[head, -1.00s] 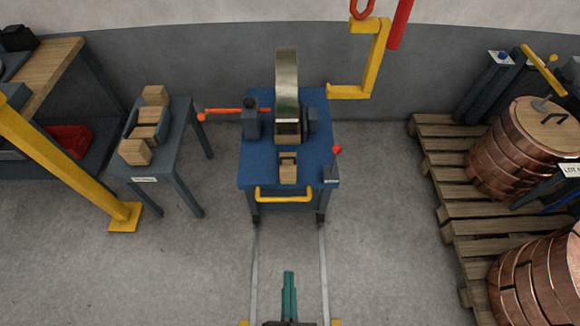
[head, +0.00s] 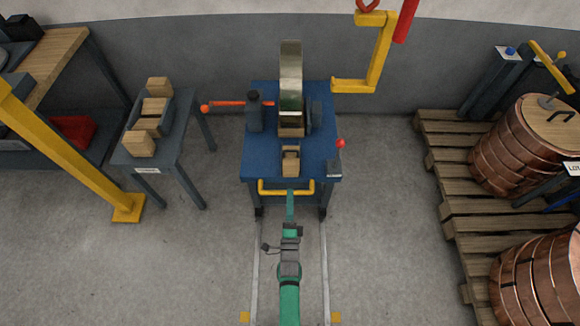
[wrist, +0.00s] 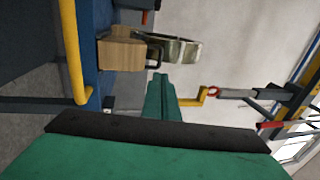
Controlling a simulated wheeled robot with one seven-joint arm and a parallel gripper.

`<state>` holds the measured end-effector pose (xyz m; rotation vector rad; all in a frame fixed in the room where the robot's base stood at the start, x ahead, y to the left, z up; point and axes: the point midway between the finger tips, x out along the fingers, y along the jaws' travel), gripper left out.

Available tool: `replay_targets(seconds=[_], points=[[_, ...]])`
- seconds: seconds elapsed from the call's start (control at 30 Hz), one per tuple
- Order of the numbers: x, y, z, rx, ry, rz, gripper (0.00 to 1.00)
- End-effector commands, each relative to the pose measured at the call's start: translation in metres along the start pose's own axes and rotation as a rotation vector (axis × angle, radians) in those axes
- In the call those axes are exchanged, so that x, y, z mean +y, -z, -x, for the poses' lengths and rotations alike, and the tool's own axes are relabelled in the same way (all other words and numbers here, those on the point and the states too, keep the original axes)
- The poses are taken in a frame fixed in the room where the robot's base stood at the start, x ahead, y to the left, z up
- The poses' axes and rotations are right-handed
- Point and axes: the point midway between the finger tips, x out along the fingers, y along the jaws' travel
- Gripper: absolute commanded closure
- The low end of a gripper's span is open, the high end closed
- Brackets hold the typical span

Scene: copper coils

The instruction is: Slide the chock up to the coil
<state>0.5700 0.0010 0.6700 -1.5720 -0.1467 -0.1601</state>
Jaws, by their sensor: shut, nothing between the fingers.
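The chock (head: 290,163) is a wooden block with a dark handle, lying near the front of the blue cart top. The coil (head: 291,72) is a narrow, shiny metal ring standing upright behind it, with a gap of blue top between them. In the wrist view the chock (wrist: 122,54) and part of the coil (wrist: 180,50) show sideways. My gripper (head: 290,198) is shut and empty, at the cart's front edge by the yellow handle, short of the chock. Its green fingers also show in the wrist view (wrist: 161,92).
Another wooden block (head: 291,131) sits at the coil's foot. The yellow handle (head: 286,193) crosses the cart's front. An orange-tipped lever (head: 225,104) and a red-knobbed lever (head: 340,143) stand on the cart's sides. A yellow hook (head: 376,60) hangs at the back right.

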Motion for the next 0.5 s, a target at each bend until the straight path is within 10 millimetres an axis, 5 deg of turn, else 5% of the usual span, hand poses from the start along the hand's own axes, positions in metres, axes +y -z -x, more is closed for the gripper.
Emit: replay_targets(seconds=[0.5], points=[[-0.001,-0.002,-0.08,-0.002,0.004,-0.008,1.0]])
